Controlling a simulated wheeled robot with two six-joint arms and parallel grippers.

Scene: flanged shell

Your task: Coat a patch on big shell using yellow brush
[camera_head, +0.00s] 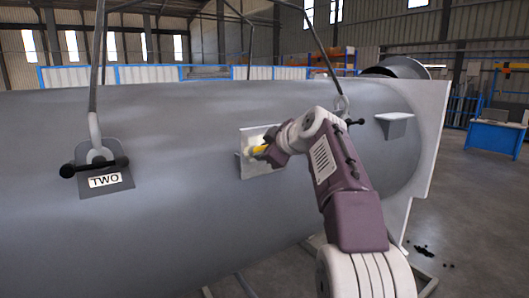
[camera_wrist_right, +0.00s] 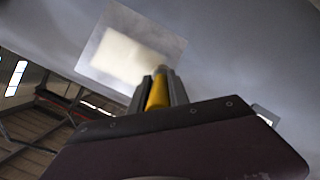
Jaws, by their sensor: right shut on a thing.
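The big shell (camera_head: 170,215) is a large grey cylinder lying across the head view. A square light-grey plate (camera_head: 247,170) stands on its side, with a pale cream patch that shows clearly in the right wrist view (camera_wrist_right: 118,52). My right gripper (camera_head: 268,151) is shut on the yellow brush (camera_head: 259,149), at the plate. In the right wrist view the brush's yellow handle (camera_wrist_right: 157,92) sits between the fingers and its tip overlaps the patch's lower right edge; I cannot tell whether it touches. My left gripper is not in view.
A lug labelled TWO (camera_head: 105,181) with a shackle and hanging sling is on the shell's left. A small grey bracket (camera_head: 396,124) juts out near the right flange (camera_head: 432,140). A blue workbench (camera_head: 495,137) stands far right, with open floor before it.

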